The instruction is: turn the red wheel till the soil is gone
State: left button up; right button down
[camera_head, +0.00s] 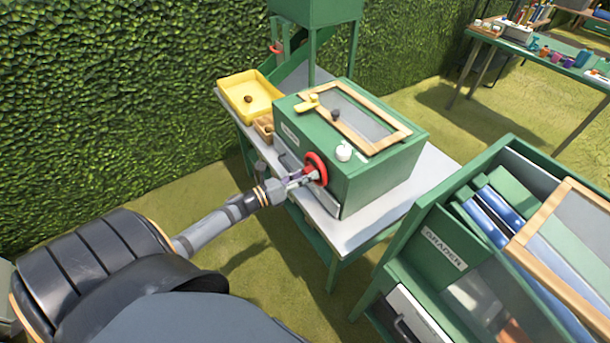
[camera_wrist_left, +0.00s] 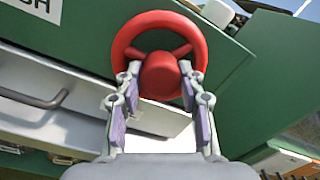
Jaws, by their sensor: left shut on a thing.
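The red wheel (camera_head: 322,161) is on the front face of the green box (camera_head: 375,178), which stands on a metal-topped table. My left gripper (camera_head: 302,179) reaches it from the left and is shut on it. In the left wrist view the red wheel (camera_wrist_left: 200,40) shows its rim, spokes and round hub. The fingers of my left gripper (camera_wrist_left: 160,80) lie on both sides of the hub, by the lower spokes. The box's top has a wood-framed grey panel (camera_head: 375,130) with a dark lump on it. Soil inside the box cannot be made out. My right gripper is not in view.
A yellow tray (camera_head: 234,92) with a brown lump stands on the table's far left end. A green cabinet (camera_head: 421,213) with a wooden-framed lid stands close at right. A hedge (camera_head: 110,90) runs behind.

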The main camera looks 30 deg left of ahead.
pick_arm(q)
jog(key=o, duration=1.2)
jog(key=v, duration=1.2)
